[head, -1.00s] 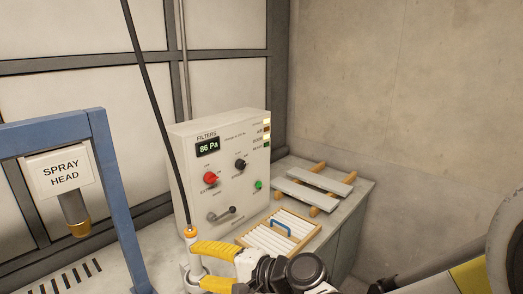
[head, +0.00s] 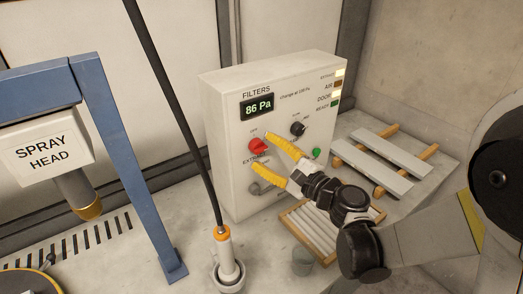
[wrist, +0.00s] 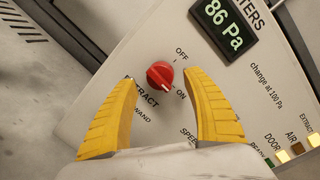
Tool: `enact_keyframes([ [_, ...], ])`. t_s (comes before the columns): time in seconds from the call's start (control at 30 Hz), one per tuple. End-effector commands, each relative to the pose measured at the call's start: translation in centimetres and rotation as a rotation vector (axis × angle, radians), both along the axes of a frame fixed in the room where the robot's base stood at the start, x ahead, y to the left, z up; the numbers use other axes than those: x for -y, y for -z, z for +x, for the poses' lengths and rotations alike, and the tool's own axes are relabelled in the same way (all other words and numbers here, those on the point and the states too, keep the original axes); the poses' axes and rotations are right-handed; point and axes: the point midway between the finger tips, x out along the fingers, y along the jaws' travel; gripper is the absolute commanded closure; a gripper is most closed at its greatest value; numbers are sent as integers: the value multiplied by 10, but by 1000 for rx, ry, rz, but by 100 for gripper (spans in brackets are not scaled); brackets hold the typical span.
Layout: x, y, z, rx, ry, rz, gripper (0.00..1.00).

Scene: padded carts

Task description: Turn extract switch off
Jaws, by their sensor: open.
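The red extract switch (head: 257,146) is a round knob on the white control panel (head: 226,135). In the wrist view the knob (wrist: 160,75) sits ahead of and between my two yellow fingertips, with OFF and ON lettering beside it. Its pale pointer mark is on the side toward ON. My gripper (head: 262,151) is open in front of the panel, fingers spread and empty. In the wrist view my gripper (wrist: 163,82) shows a gap around the knob; whether a finger touches it I cannot tell.
The display (head: 257,107) reads 86 Pa. A black knob (head: 298,129), a green button (head: 316,153) and a grey lever (head: 258,188) are near my fingers. A slatted filter (head: 313,232) lies below. A spray wand (head: 227,255) with a black hose stands left.

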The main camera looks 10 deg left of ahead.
Motion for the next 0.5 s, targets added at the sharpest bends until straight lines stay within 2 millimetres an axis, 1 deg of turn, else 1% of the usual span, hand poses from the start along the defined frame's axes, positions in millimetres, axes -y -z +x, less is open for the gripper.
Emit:
enact_keyframes([
  [0.03,-6,1,3,0,-1,0,42],
  [0.2,-15,0,9,1,0,-1,42],
  [0.47,-15,0,10,1,1,-1,42],
  [0.5,-15,0,10,1,1,-1,53],
])
